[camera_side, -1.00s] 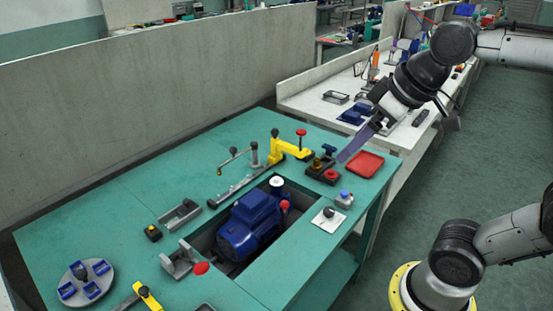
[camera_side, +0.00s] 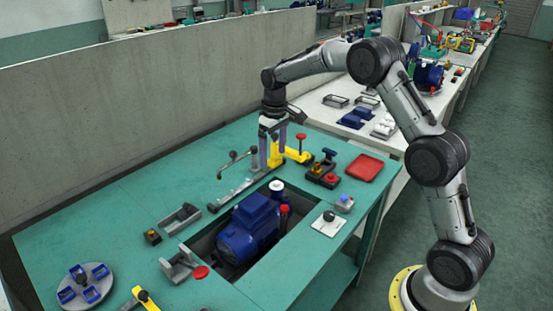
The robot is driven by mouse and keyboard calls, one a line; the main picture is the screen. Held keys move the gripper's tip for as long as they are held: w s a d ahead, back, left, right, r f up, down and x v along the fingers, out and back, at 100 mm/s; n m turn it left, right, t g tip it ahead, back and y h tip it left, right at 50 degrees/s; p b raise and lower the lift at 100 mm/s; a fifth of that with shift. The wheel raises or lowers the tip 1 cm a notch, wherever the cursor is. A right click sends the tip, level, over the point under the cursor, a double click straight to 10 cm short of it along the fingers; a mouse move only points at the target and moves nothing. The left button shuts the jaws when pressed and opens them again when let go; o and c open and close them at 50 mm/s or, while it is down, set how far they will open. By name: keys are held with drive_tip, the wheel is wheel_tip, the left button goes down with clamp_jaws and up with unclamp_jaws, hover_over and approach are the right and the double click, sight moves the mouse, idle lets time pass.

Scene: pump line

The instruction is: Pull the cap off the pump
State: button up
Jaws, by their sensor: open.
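The blue pump (camera_side: 248,225) sits in a rectangular recess in the green table. A white round cap (camera_side: 277,185) stands at its far end. A red-topped piece (camera_side: 284,209) stands just right of the pump; I cannot tell which of the two is the pump's cap.
A black block with red and blue knobs (camera_side: 322,174) and a red tray (camera_side: 364,168) lie to the right. A grey rail with upright posts (camera_side: 236,192) lies left of my gripper. A white plate with a black knob (camera_side: 328,223) is right of the recess.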

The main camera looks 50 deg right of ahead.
sight(277, 182)
drive_tip(key=f, duration=0.2)
drive_tip(key=d+f, duration=0.1)
drive_tip(key=shift+s+g, duration=0.3)
drive_tip(key=shift+a+f, duration=0.1)
drive_tip(key=shift+f, duration=2.35)
drive_tip(key=shift+f, duration=0.95)
clamp_jaws()
